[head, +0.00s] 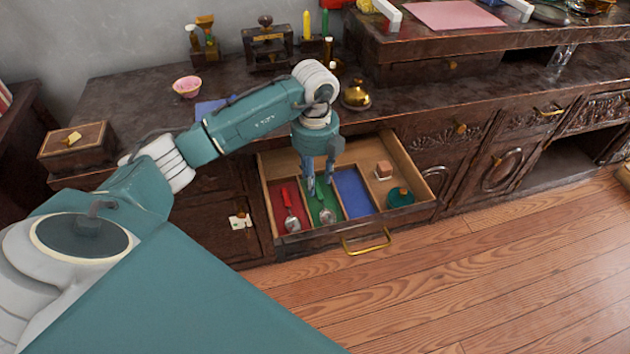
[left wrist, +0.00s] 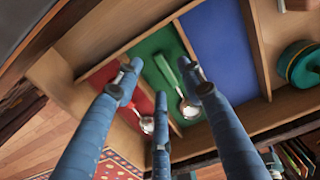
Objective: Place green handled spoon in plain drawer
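The green handled spoon (head: 326,214) lies in the green-lined compartment (head: 318,199) of an open drawer (head: 366,240). In the left wrist view its green handle and metal bowl (left wrist: 189,109) show below and between my fingers. My left gripper (head: 320,183) points down over that compartment, fingers apart and nothing visibly gripped. In the left wrist view the fingers of the left gripper (left wrist: 163,84) are spread. My right gripper is not in view.
A red handled spoon (head: 290,212) lies in the red compartment beside it. The blue compartment (head: 354,193) is empty. A teal round item (head: 400,197) and a small wooden block (head: 383,170) sit in the right compartment. A brass pot (head: 356,95) stands on the counter behind.

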